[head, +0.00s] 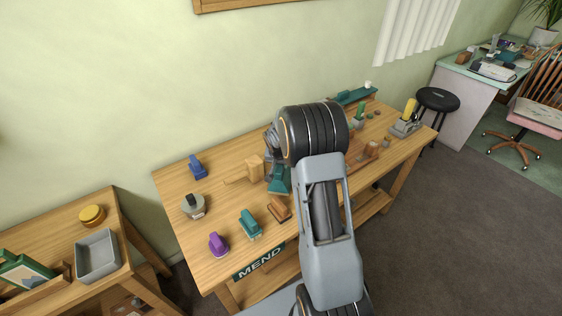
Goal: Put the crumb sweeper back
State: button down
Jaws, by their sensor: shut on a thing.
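A teal tool with a flared lower end, which looks like the crumb sweeper (279,181), is under my gripper (274,152) at the middle of the wooden bench. My gripper is shut on it from above. My own arm hides part of the gripper and the upper part of the tool. I cannot tell whether its lower edge touches the bench top.
The bench (175,215) also holds a blue tool (196,166), a round grey-topped item (193,206), a purple tool (218,244), another teal tool (250,223), a brown block (279,208) and a wooden piece (252,168). A grey bin (98,255) stands on the left table.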

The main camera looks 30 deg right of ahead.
jog(key=shift+f, duration=0.1)
jog(key=c, duration=1.4)
grip_release()
jog(key=shift+f+b, duration=0.1)
jog(key=shift+b, duration=0.2)
jog(key=o, duration=0.5)
